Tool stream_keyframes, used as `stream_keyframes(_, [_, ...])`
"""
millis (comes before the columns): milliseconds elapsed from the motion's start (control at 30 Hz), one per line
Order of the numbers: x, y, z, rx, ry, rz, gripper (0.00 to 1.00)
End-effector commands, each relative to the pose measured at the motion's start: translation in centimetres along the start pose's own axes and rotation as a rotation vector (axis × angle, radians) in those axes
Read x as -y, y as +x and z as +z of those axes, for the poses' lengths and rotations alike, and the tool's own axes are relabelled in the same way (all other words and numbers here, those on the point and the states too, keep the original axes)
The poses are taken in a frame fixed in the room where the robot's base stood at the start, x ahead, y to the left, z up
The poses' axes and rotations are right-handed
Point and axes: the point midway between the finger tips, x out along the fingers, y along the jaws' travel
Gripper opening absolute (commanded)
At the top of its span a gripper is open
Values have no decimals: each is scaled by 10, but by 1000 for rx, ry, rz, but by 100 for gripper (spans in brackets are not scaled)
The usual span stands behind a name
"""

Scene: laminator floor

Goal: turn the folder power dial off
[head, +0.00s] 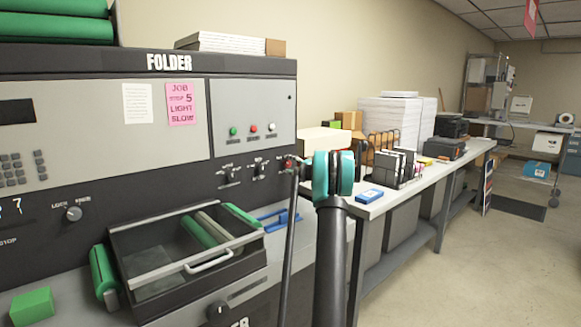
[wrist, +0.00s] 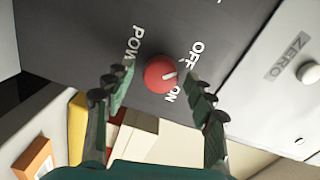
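The folder (head: 150,100) is a dark and grey machine at the left in the head view. Its power dial (wrist: 160,73) is a round red knob with a white pointer mark, near the middle of the wrist view. The mark points right, between the printed OFF (wrist: 197,50) and ON; I cannot tell which setting it is at. My gripper (wrist: 157,72) is open, with one green finger on each side of the dial and a small gap showing at each. In the head view the dial (head: 287,163) is a small red spot beside my arm, and my fingers are hard to make out.
The panel beside the dial has a ZERO label (wrist: 290,55) and a white knob (wrist: 308,73). An open tray (head: 190,260) juts from the folder's front. A long table (head: 400,192) with paper stacks stands at the right. The floor (head: 470,260) at right is clear.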

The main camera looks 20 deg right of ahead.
Motion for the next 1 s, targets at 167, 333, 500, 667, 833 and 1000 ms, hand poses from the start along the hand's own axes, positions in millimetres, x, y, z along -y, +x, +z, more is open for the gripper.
stream_keyframes(167, [0, 0, 0, -1, 1, -1, 56])
stream_keyframes(333, [1, -5, -1, -2, 1, -1, 56])
stream_keyframes(500, [0, -30, -1, -3, 1, 0, 56])
stream_keyframes(667, [0, -64, -1, -3, 1, 0, 56])
stream_keyframes(833, [0, -95, -1, -3, 1, 0, 56])
stream_keyframes(1000, [0, -114, 0, -1, 1, 0, 56])
